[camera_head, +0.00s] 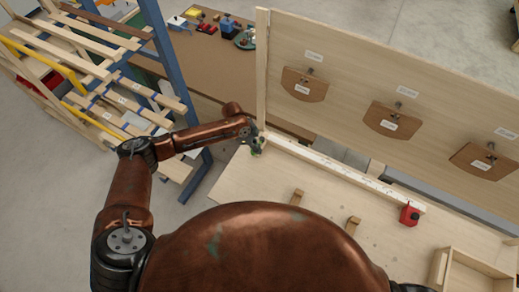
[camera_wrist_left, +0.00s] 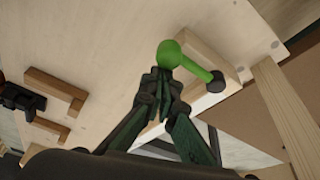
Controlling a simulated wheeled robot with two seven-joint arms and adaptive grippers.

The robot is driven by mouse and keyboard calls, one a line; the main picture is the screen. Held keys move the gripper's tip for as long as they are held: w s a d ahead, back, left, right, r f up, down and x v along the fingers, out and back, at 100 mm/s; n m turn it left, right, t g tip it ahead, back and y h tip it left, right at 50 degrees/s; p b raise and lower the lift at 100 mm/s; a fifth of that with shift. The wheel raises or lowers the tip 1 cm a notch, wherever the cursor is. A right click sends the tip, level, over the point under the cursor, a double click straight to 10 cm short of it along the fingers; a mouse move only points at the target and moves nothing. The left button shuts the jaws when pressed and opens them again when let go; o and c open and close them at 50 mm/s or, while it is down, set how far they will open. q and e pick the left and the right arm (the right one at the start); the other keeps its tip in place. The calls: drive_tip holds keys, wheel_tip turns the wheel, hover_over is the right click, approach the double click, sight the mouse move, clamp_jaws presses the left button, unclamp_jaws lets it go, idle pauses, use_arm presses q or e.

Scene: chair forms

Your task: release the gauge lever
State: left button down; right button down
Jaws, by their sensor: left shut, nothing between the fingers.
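The gauge lever is a green rod with a round green knob (camera_wrist_left: 168,55) and a dark end, beside a pale wood block (camera_wrist_left: 205,70) in the left wrist view. My left gripper (camera_head: 256,148) is at the left end of the white-scaled fence (camera_head: 340,172) in the head view. It is shut and empty, its fingertips (camera_wrist_left: 160,82) just below the knob in the wrist picture. I cannot tell whether they touch it. A dark jaw-like part (camera_wrist_left: 20,98) at the left edge of the wrist view looks like my right gripper; its opening is unclear.
A red block (camera_head: 409,213) sits at the fence's right end. Two small wooden cleats, one here (camera_head: 297,197), stand on the bench top. A tall panel (camera_head: 410,80) with labelled hanging templates rises behind. An open wooden box (camera_head: 470,272) is at lower right.

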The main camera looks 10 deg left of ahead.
use_arm(q)
drive_tip(key=shift+a, duration=0.2)
idle(0.4)
wheel_tip(320, 180, up, 10)
drive_tip(key=b, duration=0.1)
drive_tip(key=shift+d+f, duration=0.2)
drive_tip(key=shift+d, duration=0.25)
idle(0.6)
